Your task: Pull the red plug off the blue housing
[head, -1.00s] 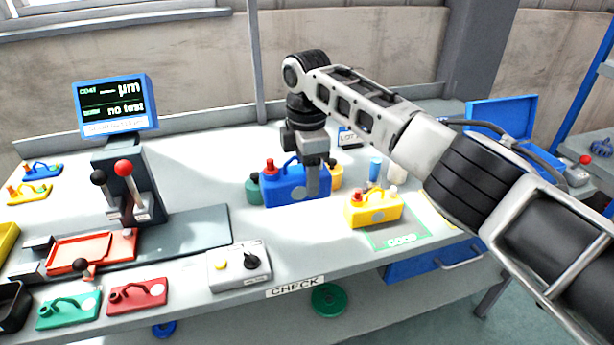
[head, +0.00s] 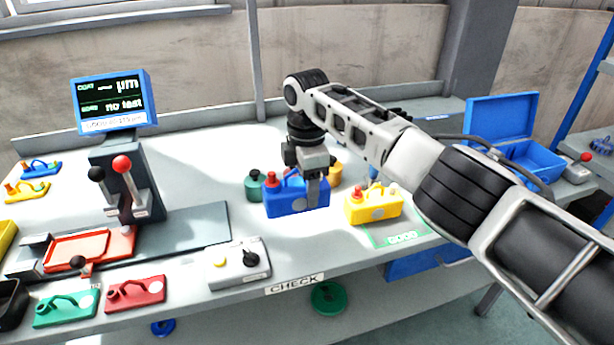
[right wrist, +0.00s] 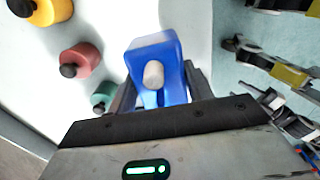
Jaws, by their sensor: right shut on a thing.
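The blue housing (head: 291,204) is at the middle of the bench in the head view, held by my right gripper (head: 313,192), which comes down over its right part. In the right wrist view the blue housing (right wrist: 180,84) lies between the fingers of my right gripper (right wrist: 160,95), and a pale round peg shows on it. Whether the housing touches the bench is unclear. My left gripper is out of view.
A yellow housing (head: 374,207) stands to the right by the green GOOD mark (head: 402,237). A green pot (head: 253,186) and other pots are close behind the blue housing. A grey switch box (head: 238,264) and lever stand (head: 122,185) are left. The bench front is clear between.

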